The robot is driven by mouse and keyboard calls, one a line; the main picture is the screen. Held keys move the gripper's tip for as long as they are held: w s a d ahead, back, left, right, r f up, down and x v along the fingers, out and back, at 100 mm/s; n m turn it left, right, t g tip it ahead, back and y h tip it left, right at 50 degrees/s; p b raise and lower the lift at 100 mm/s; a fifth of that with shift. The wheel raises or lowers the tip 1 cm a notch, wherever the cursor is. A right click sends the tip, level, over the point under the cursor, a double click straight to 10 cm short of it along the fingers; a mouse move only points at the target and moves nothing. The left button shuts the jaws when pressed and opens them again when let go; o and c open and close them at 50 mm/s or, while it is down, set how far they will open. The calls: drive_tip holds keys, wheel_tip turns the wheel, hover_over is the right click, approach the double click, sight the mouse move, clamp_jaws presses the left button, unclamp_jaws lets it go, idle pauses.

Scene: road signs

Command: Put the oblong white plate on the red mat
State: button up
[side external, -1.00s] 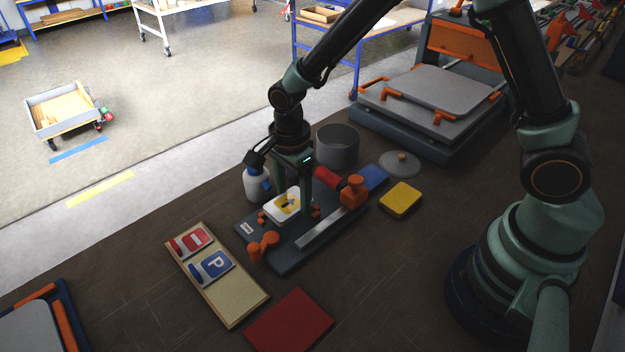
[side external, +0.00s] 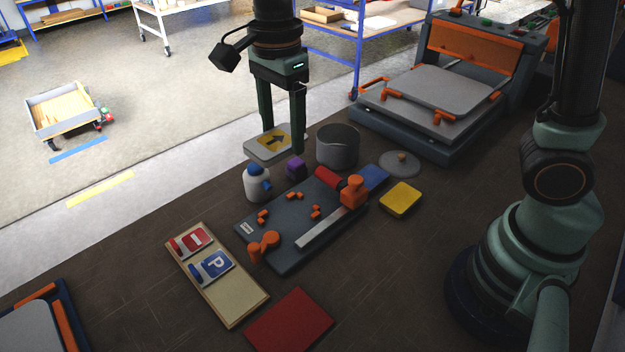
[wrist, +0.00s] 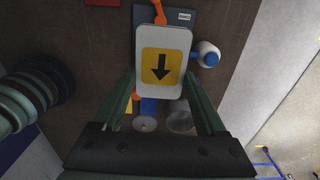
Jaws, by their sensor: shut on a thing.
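The oblong white plate (side external: 261,150) has a yellow square with a black arrow on its face. My gripper (side external: 281,146) is shut on it and holds it in the air, over the far side of the work surface. In the wrist view the plate (wrist: 163,62) sits level between the fingertips of my gripper (wrist: 162,84), with its face in full view. The red mat (side external: 290,322) lies flat and empty at the front of the dark surface, well below and apart from the plate.
The grey fixture (side external: 275,250) with orange clamps and stops is bare. A wooden tray (side external: 240,297) with two signs lies left of the mat. A white bottle (side external: 256,184), purple block (side external: 296,168), grey pot (side external: 338,150) and yellow block (side external: 400,199) stand around. A large press (side external: 440,105) is behind.

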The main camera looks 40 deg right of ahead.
drive_tip(key=s+a, duration=0.8)
hover_over(295, 321)
wheel_tip(295, 321, down, 20)
drive_tip(key=shift+f, duration=0.25)
drive_tip(key=o, duration=1.3)
drive_tip(key=shift+f, duration=0.15)
